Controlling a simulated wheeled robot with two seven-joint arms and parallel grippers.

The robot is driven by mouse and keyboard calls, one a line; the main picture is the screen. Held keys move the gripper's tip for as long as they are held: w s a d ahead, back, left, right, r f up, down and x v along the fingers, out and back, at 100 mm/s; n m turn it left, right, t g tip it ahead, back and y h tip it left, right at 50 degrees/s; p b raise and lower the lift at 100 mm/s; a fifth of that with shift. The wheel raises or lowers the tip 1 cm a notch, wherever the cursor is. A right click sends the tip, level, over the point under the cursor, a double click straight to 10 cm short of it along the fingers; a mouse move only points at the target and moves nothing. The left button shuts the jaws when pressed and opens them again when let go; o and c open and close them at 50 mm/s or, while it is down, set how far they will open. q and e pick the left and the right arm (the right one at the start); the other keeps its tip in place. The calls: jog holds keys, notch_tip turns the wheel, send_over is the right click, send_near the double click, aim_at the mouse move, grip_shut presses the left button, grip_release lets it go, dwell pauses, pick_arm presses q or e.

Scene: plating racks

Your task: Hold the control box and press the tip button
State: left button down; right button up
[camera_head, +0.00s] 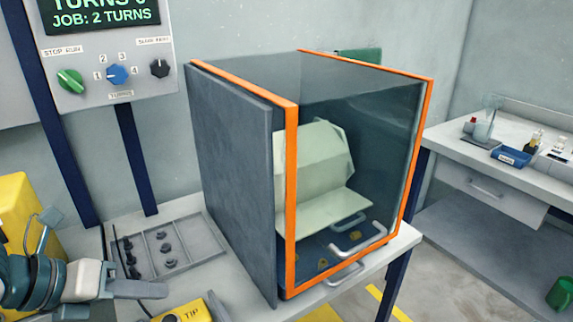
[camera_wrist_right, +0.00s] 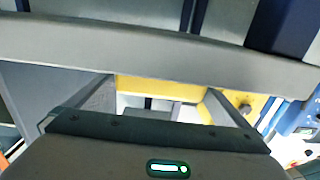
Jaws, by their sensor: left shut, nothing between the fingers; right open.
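The yellow control box (camera_head: 183,313) lies on the bench at the bottom edge of the head view. Its TIP label shows, but most of the box is cut off and I cannot make out the button clearly. My left gripper (camera_head: 152,289) is shut and empty, just left of and above the box in the picture. My right gripper (camera_wrist_right: 160,92) shows only in the right wrist view. Its two fingers are apart. A yellow surface (camera_wrist_right: 165,88) shows between and beyond the fingers; I cannot tell whether it is the control box.
A glass-fronted cabinet (camera_head: 292,190) with orange edges stands on the bench, holding a pale green barrel (camera_head: 315,160). A grey tray (camera_head: 200,240) with black knobs lies left of it. A wall panel (camera_head: 110,75) has knobs. A side counter (camera_head: 490,160) stands right.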

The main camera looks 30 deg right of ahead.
jog(key=s, duration=0.8)
jog(key=shift+s, duration=0.1)
